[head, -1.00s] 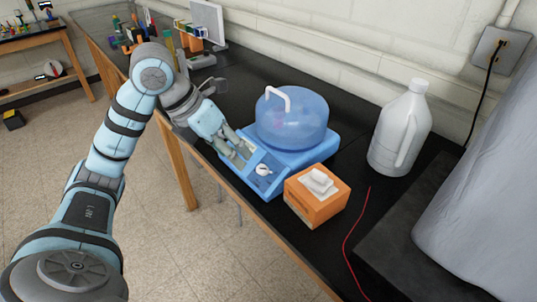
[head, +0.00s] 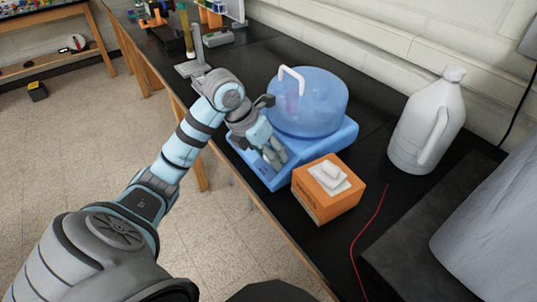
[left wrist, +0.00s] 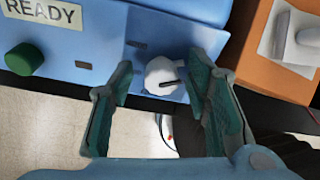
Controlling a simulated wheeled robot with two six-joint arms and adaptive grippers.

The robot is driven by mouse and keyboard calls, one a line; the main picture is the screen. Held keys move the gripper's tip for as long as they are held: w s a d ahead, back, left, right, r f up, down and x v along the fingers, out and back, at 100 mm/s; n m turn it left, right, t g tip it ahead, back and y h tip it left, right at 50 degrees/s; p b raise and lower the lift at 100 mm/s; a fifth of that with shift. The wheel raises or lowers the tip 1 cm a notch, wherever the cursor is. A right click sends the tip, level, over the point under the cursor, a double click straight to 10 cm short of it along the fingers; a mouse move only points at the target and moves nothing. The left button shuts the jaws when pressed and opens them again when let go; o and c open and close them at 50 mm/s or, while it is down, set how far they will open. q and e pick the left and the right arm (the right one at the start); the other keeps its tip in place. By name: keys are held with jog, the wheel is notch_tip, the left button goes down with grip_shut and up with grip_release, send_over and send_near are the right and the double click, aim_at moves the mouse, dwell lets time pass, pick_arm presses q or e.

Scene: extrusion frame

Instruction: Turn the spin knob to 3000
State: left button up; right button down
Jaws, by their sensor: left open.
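The blue machine (head: 340,140) stands on the black bench under a clear blue dome lid (head: 318,108) with a white handle. A white round knob (left wrist: 158,74) with a dark pointer line is on its front panel in the left wrist view. Its scale numbers cannot be read. My left gripper (head: 274,160) is at the panel and hides the knob in the head view. In the left wrist view the left gripper (left wrist: 160,70) is open, with one green-padded finger on each side of the knob. Whether the fingers touch it I cannot tell. My right gripper is not in view.
A green knob (left wrist: 25,59) and a READY label (left wrist: 46,13) are on the panel left of the white knob. An orange tissue box (head: 325,200) stands close on the right. A white jug (head: 425,130) and a red cable (head: 372,228) are farther right.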

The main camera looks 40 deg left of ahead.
pick_arm(q)
jog(key=shift+s+r, duration=0.1)
jog(key=shift+s, duration=0.1)
jog(key=shift+c, duration=0.6)
grip_shut()
